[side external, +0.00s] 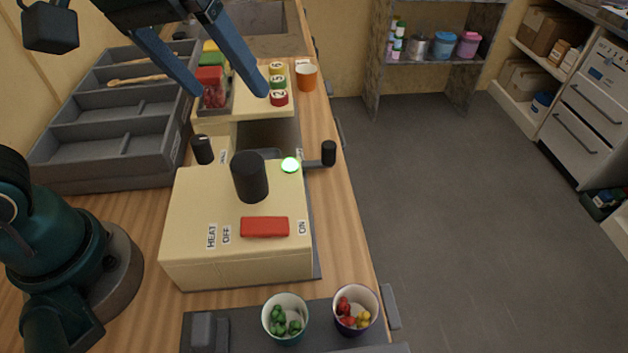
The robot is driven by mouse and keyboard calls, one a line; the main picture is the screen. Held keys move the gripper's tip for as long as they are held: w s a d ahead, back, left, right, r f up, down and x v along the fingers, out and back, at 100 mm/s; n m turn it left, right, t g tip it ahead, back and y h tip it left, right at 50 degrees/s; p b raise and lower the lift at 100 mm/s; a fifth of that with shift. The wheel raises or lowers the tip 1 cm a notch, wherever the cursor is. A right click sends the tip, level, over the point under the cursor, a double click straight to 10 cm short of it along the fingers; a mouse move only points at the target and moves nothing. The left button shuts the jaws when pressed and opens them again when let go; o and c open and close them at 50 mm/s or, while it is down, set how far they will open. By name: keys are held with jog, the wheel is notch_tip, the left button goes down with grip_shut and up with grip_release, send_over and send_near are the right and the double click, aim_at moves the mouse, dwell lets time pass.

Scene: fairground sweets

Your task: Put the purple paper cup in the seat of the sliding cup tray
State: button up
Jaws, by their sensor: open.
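The purple paper cup (357,325) stands upright at the front right, on a dark grey tray or mat (235,342), with red and yellow sweets inside. A teal cup (284,335) with green sweets stands just left of it. A grey piece (268,153) shows partly behind the cream machine, with a black-knobbed handle (328,153) at its right; it may be the sliding cup tray, but its seat is hidden. My gripper (229,94) is open, with blue fingers spread above the far end of the counter, well away from the purple cup.
An orange cup (306,78) and numbered coloured discs (279,98) stand at the back. Grey compartment trays (105,165) lie left.

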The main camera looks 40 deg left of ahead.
jog(key=w+d+f+g, duration=0.2)
jog(key=w+d, duration=0.1)
jog(key=d, duration=0.5)
jog(key=m+g, duration=0.2)
send_over(356, 306)
jog(key=w+a, duration=0.3)
jog(key=w, duration=0.1)
notch_tip(356, 306, down, 7)
jog(key=shift+m+g+y, duration=0.3)
jog(key=shift+m+y, duration=0.2)
jog(key=shift+m, duration=0.4)
jog(key=s+d+f, duration=0.1)
jog(key=f, duration=0.1)
jog(key=s+d+f, duration=0.2)
jog(key=s+f, duration=0.1)
jog(key=shift+f, duration=2.75)
jog(key=c, duration=1.5)
